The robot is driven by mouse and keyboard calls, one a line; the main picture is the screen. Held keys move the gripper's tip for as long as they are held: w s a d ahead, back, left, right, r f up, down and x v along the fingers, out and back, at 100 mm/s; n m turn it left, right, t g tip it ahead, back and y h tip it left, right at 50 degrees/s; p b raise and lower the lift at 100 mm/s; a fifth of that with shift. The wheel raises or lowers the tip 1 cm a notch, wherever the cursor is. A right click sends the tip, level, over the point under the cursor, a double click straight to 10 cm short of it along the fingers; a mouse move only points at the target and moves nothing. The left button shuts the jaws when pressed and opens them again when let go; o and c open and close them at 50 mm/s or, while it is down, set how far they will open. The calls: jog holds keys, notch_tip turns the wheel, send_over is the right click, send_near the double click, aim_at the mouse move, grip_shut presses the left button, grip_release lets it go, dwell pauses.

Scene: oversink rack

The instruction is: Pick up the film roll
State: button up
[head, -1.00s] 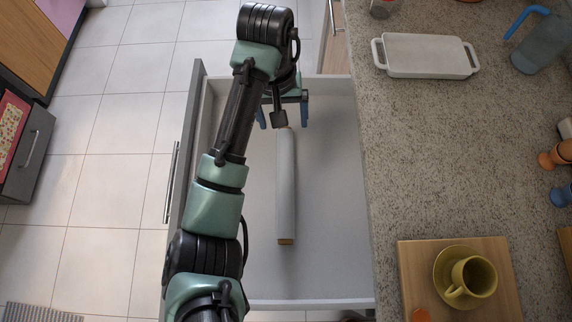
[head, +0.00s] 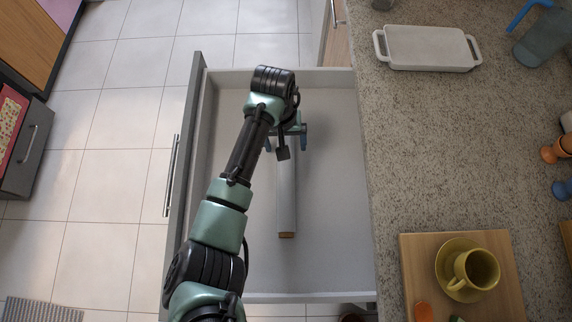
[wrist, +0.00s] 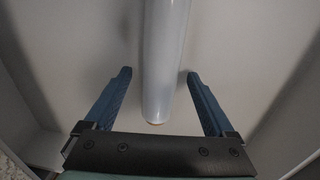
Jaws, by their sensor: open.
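The film roll (head: 287,195) is a long pale grey cylinder with a brown near end, lying lengthwise in the open drawer (head: 335,220). My gripper (head: 286,142) is over the far part of the roll, which my arm partly hides in the head view. In the wrist view the roll (wrist: 165,60) runs between the two blue fingers of my gripper (wrist: 158,78), with a gap on each side. The gripper is open and holds nothing. I cannot tell the exact height of the fingers above the drawer floor.
The drawer's left front panel (head: 185,150) and its side walls surround the roll. To the right is a stone counter (head: 430,160) with a white tray (head: 427,48), a blue-handled jug (head: 545,42) and a yellow cup (head: 474,270) on a board. Drawer floor beside the roll is clear.

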grip_shut()
dwell(0.4)
